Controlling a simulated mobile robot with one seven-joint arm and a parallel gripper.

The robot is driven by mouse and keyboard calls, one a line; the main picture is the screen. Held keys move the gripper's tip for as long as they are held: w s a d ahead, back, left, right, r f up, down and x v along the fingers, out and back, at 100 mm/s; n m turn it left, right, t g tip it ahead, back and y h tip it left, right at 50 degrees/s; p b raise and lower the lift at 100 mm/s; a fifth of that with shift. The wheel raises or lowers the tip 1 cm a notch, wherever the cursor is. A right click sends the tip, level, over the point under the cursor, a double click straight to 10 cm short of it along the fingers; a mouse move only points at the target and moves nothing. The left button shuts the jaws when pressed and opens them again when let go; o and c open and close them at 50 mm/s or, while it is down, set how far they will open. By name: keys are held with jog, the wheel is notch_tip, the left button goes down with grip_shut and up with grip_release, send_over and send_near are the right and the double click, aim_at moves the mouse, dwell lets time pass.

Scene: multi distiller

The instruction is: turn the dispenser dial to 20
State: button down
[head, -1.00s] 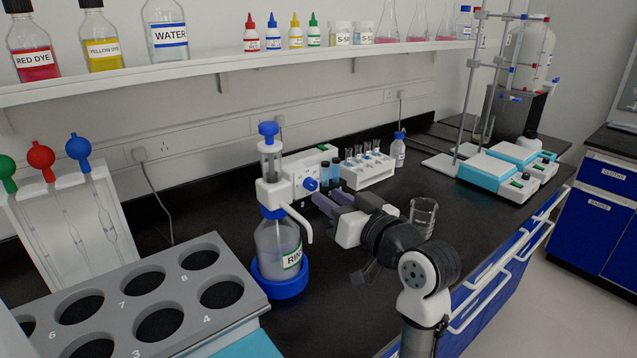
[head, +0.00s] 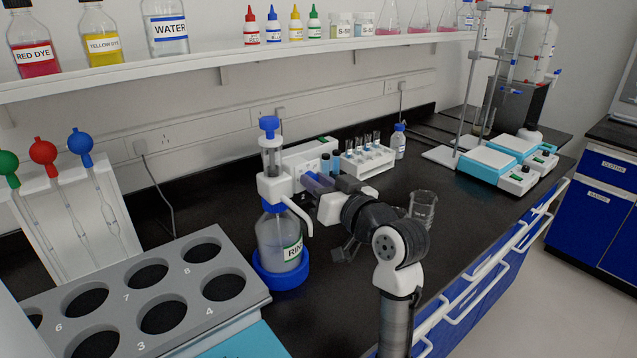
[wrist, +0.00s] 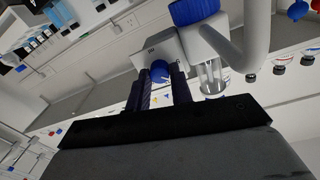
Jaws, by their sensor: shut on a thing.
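The dispenser (head: 273,188) is a white head with a blue-topped plunger, on a clear bottle (head: 275,235) with a green-edged label, standing in a blue ring base. Its white side box faces my gripper. In the wrist view the blue dial (wrist: 160,72) sits on the white box face between my two finger ends. My gripper (head: 313,184) is shut on the dial, and the fingers also show in the wrist view (wrist: 161,84). The dial's numbers are too small to read.
A glass beaker (head: 422,208) stands right of my wrist. A white rack with vials (head: 367,160) and a small blue-capped bottle (head: 398,143) stand behind. A grey holed rack (head: 205,272) is at front left.

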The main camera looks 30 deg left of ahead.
jog(key=shift+r+m+p, duration=0.1)
jog(key=shift+m+p, duration=0.2)
jog(key=shift+p, duration=0.05)
jog(key=m+p, duration=0.4)
jog(key=shift+r, duration=0.15)
jog(key=m+p, duration=0.4)
jog(key=shift+m+p, duration=0.3)
jog(key=shift+m, duration=0.1)
jog(key=m+p, duration=0.1)
jog(key=m, duration=0.2)
jog(key=shift+w+f+g, duration=0.1)
jog(key=shift+f+g, duration=0.1)
jog(key=shift+g, duration=0.2)
jog(key=shift+d+m, duration=0.1)
jog(key=shift+m, duration=2.3)
jog(key=c, duration=1.5)
grip_release()
